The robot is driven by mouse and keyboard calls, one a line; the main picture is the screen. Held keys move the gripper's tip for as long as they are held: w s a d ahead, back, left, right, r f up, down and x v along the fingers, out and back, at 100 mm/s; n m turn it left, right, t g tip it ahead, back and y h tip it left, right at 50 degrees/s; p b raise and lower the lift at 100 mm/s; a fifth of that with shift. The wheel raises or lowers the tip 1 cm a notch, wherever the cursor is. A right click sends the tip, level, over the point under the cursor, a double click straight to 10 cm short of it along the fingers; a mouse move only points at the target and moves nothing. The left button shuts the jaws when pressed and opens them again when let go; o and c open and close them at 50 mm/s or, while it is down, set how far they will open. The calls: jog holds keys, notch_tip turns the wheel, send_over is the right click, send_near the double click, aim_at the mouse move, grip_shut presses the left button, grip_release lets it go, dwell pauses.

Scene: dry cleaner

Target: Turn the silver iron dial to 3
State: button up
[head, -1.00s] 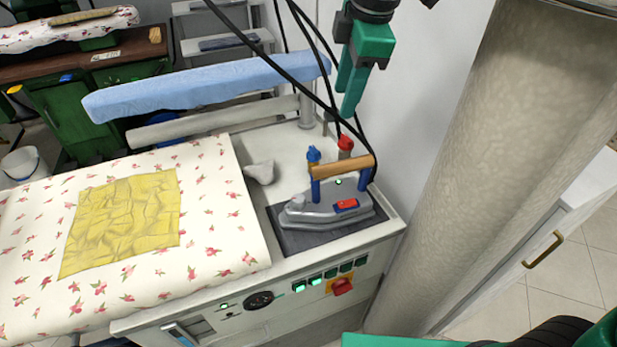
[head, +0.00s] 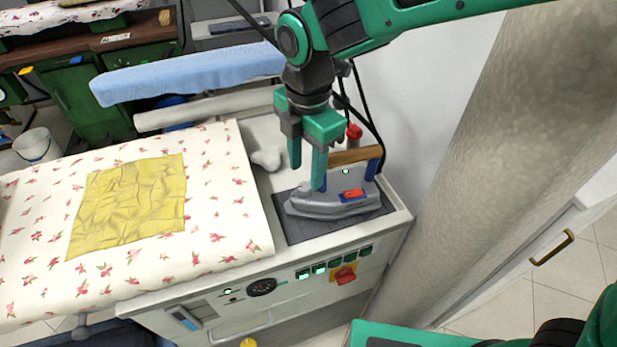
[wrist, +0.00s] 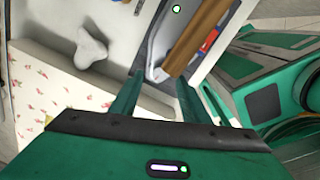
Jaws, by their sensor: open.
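The silver iron (head: 335,205) sits on a dark pad (head: 300,228) at the right end of the ironing station. It has a wooden handle (head: 357,155), blue handle posts and a red switch (head: 352,194). My gripper (head: 307,177) is open, pointing down in front of and above the iron's left end, with nothing between its fingers. The iron's dial cannot be made out; my gripper hides part of that end. In the wrist view, the wooden handle (wrist: 195,38) and part of the grey iron body (wrist: 160,45) show beyond the fingers (wrist: 157,88).
A floral ironing board (head: 225,210) with a yellow cloth (head: 130,205) lies to the left. A red knob (head: 345,274) is on the station's front panel. Black cables hang behind, and a thick column (head: 480,150) stands at right.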

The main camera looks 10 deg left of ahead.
aim_at(306, 185)
jog(key=shift+f, duration=2.25)
jog(key=shift+w, duration=0.1)
jog(key=c, duration=1.1)
